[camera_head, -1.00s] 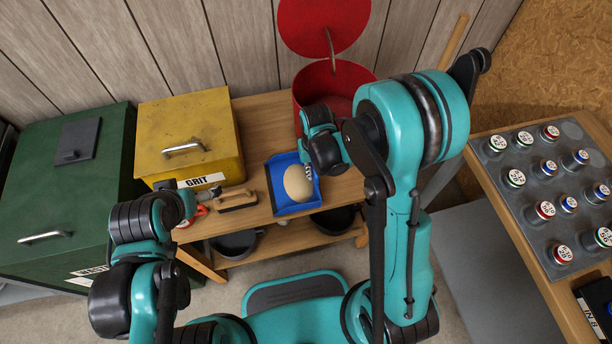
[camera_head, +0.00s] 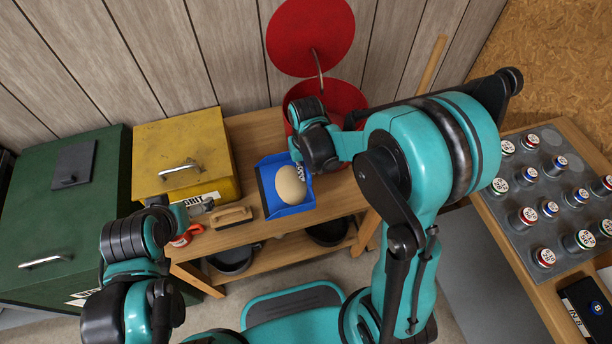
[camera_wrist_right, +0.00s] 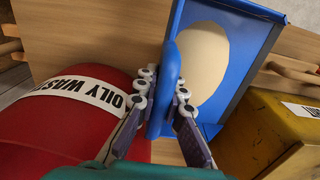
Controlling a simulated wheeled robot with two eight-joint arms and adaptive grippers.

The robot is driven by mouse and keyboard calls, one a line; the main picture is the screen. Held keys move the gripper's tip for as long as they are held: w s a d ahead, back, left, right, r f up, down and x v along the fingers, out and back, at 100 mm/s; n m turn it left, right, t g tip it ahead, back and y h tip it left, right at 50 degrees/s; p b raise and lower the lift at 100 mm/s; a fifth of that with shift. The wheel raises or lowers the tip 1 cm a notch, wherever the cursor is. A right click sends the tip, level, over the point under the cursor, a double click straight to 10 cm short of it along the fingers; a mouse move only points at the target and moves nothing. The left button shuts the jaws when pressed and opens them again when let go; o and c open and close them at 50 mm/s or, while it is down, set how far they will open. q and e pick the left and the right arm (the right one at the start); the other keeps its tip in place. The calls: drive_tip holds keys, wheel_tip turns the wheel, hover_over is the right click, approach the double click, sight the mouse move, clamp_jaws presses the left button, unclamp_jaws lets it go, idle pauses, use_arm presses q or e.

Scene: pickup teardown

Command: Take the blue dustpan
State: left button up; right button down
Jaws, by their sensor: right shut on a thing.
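The blue dustpan (camera_head: 264,187) is on or just above the wooden bench, in front of the red bin, with a round beige thing (camera_head: 291,185) in its pan. In the right wrist view the dustpan (camera_wrist_right: 246,58) points away from me, and its upright blue handle (camera_wrist_right: 166,88) stands between my fingers. My right gripper (camera_wrist_right: 166,100) is shut on that handle. In the head view the right wrist hides most of the right gripper (camera_head: 304,172). My left gripper (camera_head: 198,205) is at the left, near the yellow box; whether it is open or shut is unclear.
A red bin (camera_head: 345,104) with its lid up stands behind the dustpan. A yellow box (camera_head: 186,150) labelled GRIT and a green chest (camera_head: 60,220) stand left. A wooden-handled brush (camera_head: 231,217) lies beside the dustpan. A tray of jars (camera_head: 555,190) is at the right.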

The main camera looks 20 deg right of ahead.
wheel_tip(320, 180, up, 19)
drive_tip(key=p, duration=0.6)
idle(0.4)
